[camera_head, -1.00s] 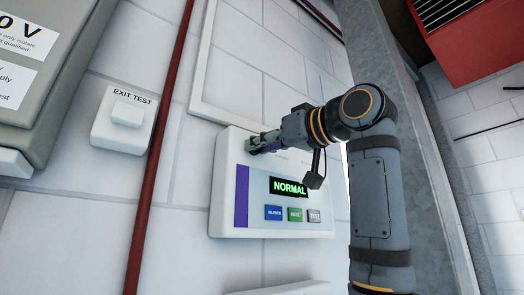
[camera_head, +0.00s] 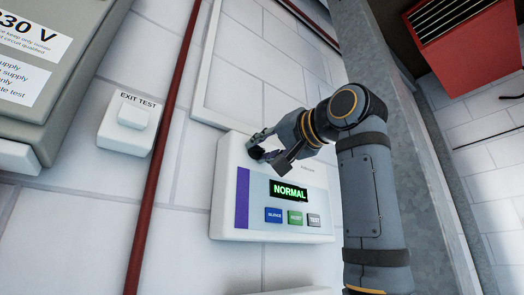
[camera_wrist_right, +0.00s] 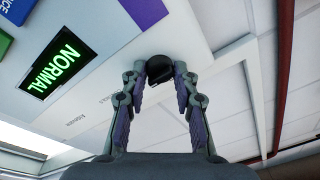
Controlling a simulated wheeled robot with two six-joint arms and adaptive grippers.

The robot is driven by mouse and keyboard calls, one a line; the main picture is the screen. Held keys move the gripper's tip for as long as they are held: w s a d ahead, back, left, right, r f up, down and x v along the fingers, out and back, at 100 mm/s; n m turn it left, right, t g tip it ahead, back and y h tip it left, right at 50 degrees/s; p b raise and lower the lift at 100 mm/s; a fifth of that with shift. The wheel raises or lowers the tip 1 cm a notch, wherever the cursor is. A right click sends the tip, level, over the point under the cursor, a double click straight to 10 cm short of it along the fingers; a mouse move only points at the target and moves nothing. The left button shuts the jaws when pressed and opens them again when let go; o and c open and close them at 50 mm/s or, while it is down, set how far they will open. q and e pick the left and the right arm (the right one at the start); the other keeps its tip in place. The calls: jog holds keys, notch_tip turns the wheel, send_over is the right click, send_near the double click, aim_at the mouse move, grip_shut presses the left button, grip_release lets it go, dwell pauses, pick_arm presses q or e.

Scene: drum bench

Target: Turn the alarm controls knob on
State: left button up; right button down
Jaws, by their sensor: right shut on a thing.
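The alarm controls panel (camera_head: 226,190) is a white box on the wall, with a green NORMAL display (camera_head: 289,191) and a purple stripe. Its black round knob (camera_head: 257,154) sits at the panel's upper left and is partly hidden by the fingers. It also shows in the right wrist view (camera_wrist_right: 160,72). My right gripper (camera_head: 262,146) is at the panel, its fingertips on either side of the knob and shut on it. In the right wrist view the fingers (camera_wrist_right: 161,78) reach up to the knob from below. My left gripper is out of view.
Blue, green and grey buttons (camera_head: 294,217) sit below the display. An EXIT TEST switch (camera_head: 128,124), a red pipe (camera_head: 170,130) and a grey electrical box (camera_head: 90,45) are to the left. A grey metal post (camera_head: 430,150) stands right of my arm.

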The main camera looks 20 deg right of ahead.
dwell(0.6)
jog(key=c, duration=1)
grip_release()
jog(key=shift+s+d, duration=0.15)
jog(key=shift+c, duration=0.2)
jog(key=v, duration=1.2)
jog(key=shift+f, duration=0.1)
